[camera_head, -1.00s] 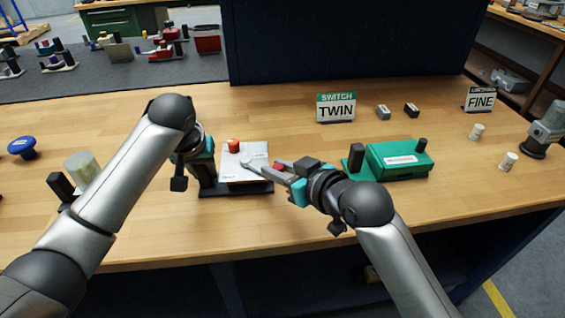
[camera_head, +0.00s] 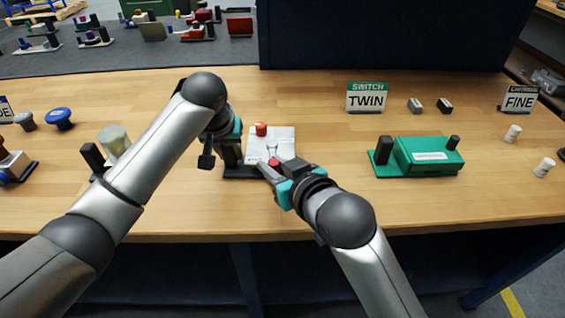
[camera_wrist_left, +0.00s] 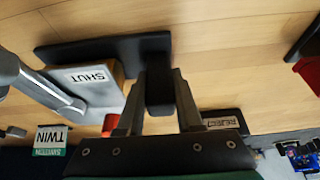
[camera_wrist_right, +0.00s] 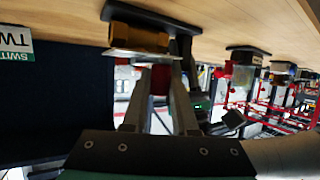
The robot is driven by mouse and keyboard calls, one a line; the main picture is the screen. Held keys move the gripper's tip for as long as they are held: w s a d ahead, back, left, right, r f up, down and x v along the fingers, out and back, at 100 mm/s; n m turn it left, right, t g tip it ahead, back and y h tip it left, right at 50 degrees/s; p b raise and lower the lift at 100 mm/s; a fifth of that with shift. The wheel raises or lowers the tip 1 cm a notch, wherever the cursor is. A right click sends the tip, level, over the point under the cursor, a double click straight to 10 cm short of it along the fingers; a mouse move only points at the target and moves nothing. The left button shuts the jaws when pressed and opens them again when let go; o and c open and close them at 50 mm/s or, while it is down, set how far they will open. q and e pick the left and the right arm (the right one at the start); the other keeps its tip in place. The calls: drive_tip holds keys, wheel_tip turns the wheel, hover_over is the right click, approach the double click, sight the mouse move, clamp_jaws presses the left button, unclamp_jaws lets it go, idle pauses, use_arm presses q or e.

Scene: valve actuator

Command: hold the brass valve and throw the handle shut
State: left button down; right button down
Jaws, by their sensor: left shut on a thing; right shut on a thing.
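The valve unit has a light grey top plate (camera_head: 284,140) with an orange-red knob (camera_head: 261,129), on a black base (camera_head: 240,172). Its brass body (camera_wrist_right: 138,38) shows in the right wrist view and is hidden in the head view. The plate's SHUT label (camera_wrist_left: 87,77) shows in the left wrist view. My left gripper (camera_head: 232,155) is shut on the unit's black upright post (camera_wrist_left: 158,92), left of the plate. My right gripper (camera_head: 272,166) is shut on the handle's red grip (camera_wrist_right: 160,78), at the plate's front edge.
A green box (camera_head: 428,155) with black posts stands to the right. A TWIN sign (camera_head: 367,97) and small blocks are behind it. A blue knob (camera_head: 58,118) and a pale cylinder on a stand (camera_head: 114,140) are left. The table front is clear.

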use_arm(q)
drive_tip(key=shift+s+d+f, duration=0.15)
drive_tip(key=shift+s+f, duration=0.1)
drive_tip(key=shift+f, duration=0.1)
use_arm(e)
drive_tip(key=shift+a+f, duration=0.1)
drive_tip(key=shift+a, duration=0.4)
drive_tip(key=c, duration=0.7)
unclamp_jaws()
drive_tip(key=v, duration=0.7)
drive_tip(key=shift+s+r, duration=0.2)
drive_tip(key=shift+s, duration=0.05)
drive_tip(key=shift+d, duration=0.15)
use_arm(q)
drive_tip(key=c, duration=0.9)
unclamp_jaws()
drive_tip(key=shift+w, duration=0.1)
drive_tip(key=o, duration=0.4)
drive_tip(key=shift+w+r, duration=0.1)
drive_tip(key=shift+r, duration=0.1)
